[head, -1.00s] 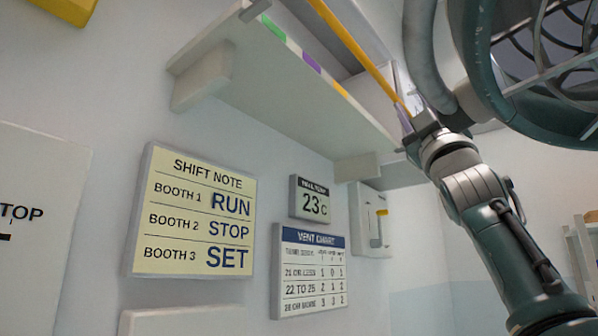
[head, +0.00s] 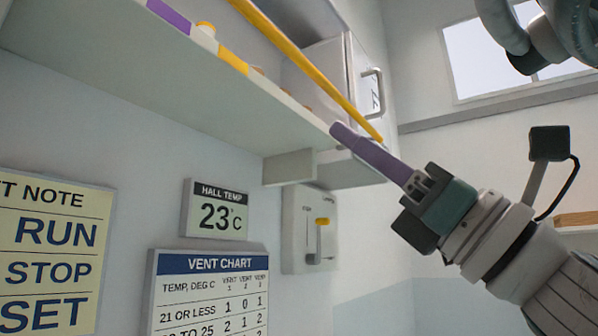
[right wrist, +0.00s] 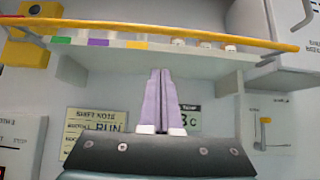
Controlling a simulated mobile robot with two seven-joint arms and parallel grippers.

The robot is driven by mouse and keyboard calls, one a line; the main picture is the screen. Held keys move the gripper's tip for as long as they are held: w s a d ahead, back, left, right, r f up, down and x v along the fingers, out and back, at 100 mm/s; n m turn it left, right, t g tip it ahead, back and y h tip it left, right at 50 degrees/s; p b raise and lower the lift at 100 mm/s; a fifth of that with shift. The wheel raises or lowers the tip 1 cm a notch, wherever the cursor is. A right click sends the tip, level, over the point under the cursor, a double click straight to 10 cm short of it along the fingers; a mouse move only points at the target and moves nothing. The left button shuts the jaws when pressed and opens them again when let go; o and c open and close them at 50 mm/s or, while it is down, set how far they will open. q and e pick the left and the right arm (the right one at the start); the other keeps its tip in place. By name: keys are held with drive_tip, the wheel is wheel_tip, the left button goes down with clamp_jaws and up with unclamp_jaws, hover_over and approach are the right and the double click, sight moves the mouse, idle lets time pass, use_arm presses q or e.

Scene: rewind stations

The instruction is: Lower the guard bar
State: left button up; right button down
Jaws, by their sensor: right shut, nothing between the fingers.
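The guard bar is a long yellow bar (head: 312,69) running along the open front of a wall shelf. It also crosses the top of the right wrist view (right wrist: 200,39), above the shelf board. My right gripper (head: 342,132) has purple fingers pressed together, with nothing between them. In the right wrist view the shut fingertips (right wrist: 160,72) point up at the shelf, below the bar in the picture. I cannot tell contact, but a gap shows there. My left gripper is not in view.
The shelf (head: 130,70) holds small coloured items behind the bar. A white cabinet with a handle (head: 373,92) stands at its right end. Below hang a lever box (head: 298,250), a 23 C display (head: 214,211), a vent chart (head: 208,295) and a shift note (head: 45,255).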

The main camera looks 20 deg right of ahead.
sight(315, 68)
drive_tip(key=w+r+p, duration=0.1)
drive_tip(key=r, duration=0.1)
drive_tip(key=a+r+p, duration=0.1)
drive_tip(key=r+p, duration=0.1)
drive_tip(key=w+a+r+p, duration=0.1)
drive_tip(key=r+p, duration=0.1)
drive_tip(key=r, duration=0.1)
drive_tip(key=shift+w+r, duration=0.1)
drive_tip(key=shift+w, duration=0.25)
drive_tip(key=shift+s+d+r, duration=0.15)
drive_tip(key=shift+r, duration=0.25)
drive_tip(key=shift+s+d+r, duration=0.1)
drive_tip(key=shift+s+r, duration=0.05)
drive_tip(key=shift+r, duration=0.25)
